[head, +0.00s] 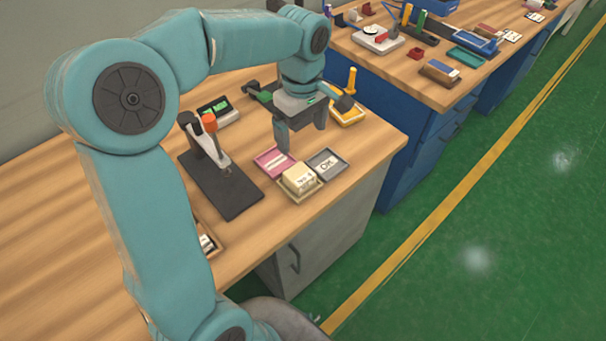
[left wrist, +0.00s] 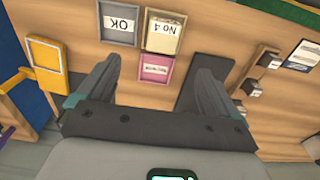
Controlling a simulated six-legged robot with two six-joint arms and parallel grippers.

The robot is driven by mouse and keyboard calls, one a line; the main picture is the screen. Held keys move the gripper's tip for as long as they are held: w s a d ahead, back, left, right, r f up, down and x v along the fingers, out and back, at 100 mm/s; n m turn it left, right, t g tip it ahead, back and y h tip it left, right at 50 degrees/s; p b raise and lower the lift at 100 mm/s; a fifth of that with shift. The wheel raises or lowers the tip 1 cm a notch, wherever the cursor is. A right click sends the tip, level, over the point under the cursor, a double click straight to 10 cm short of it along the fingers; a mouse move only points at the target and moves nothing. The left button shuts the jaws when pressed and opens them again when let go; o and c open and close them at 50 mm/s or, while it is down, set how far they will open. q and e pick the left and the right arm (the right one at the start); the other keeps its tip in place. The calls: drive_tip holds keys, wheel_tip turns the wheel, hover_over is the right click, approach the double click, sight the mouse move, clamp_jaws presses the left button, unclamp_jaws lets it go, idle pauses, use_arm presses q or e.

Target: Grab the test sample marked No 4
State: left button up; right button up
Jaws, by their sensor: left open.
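The test sample marked No 4 (head: 299,178) is a cream block sitting in a small tray near the front edge of the wooden workbench. In the left wrist view its No 4 label (left wrist: 164,34) reads upside down. My left gripper (head: 302,140) is open and empty, above and behind the sample in the head view. In the left wrist view its two fingers (left wrist: 155,85) are spread apart, with the pink tray between them and the sample farther up the picture. My right gripper is not in view.
A pink tray (head: 273,161) and a grey tray marked OK (head: 326,163) adjoin the sample's tray. A dark stand with an orange-topped clamp (head: 226,190) is to the left. A yellow tray (head: 347,112) lies behind. A second bench (head: 400,80) stands beyond a gap.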

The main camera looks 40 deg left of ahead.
use_arm(q)
hover_over(299, 173)
drive_tip(key=f, duration=0.9)
drive_tip(key=shift+w+d+b, duration=0.1)
drive_tip(key=shift+d+b, duration=0.1)
drive_tip(key=shift+b, duration=0.15)
drive_tip(key=shift+d+f, duration=0.1)
drive_tip(key=shift+f, duration=0.45)
drive_tip(key=f, duration=0.4)
drive_tip(key=shift+s+a, duration=0.2)
drive_tip(key=shift+a, duration=0.1)
drive_tip(key=shift+f, duration=0.45)
drive_tip(key=c, duration=1)
drive_tip(key=shift+w, duration=0.1)
drive_tip(key=shift+c, duration=0.2)
drive_tip(key=shift+r, duration=0.1)
